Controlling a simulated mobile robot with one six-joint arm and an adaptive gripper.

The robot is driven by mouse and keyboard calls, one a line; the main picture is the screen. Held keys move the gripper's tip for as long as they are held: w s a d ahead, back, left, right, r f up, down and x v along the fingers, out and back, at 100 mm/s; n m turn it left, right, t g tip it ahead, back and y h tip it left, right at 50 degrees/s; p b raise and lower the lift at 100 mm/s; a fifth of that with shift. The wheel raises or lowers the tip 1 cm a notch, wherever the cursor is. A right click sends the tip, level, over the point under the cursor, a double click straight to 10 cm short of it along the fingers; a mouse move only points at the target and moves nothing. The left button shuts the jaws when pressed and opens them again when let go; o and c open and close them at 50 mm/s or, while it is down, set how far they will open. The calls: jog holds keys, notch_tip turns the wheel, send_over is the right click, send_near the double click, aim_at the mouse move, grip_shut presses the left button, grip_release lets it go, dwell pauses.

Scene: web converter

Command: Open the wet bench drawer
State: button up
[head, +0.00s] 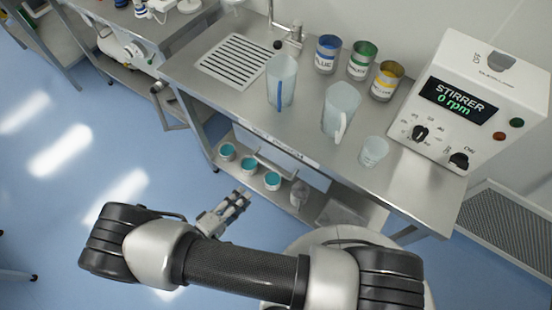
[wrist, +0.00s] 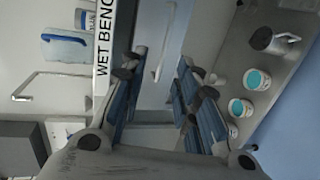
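The wet bench (head: 215,95) is a steel table with a sink drain and lab ware on top. Its drawer front (head: 315,176) is a pale panel below the front edge, with a light bar handle (head: 272,168). In the wrist view the "WET BENCH" label strip (wrist: 103,45) runs upright at left of centre, and the handle (wrist: 166,42) lies just beyond the fingertips. My gripper (head: 240,196) is in front of the bench, below and left of the handle. In the wrist view my gripper (wrist: 155,78) is open, blue pads apart, with nothing held; the handle appears apart from it.
Several tubs with teal contents (head: 247,166) stand on the lower shelf near my gripper. A clear pitcher (head: 341,108), a tall jug (head: 281,80), labelled cans (head: 361,60) and a stirrer unit (head: 475,100) are on top. The floor at left is clear.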

notch_tip(320, 180, down, 2)
jog(key=t, duration=0.1)
jog(key=b, duration=0.2)
send_near(273, 168)
jog(key=shift+n+y, duration=0.4)
jog(key=x, duration=1)
jog(key=shift+d+f, duration=0.1)
jog(key=shift+d, duration=0.05)
jog(key=shift+c, duration=0.3)
grip_shut()
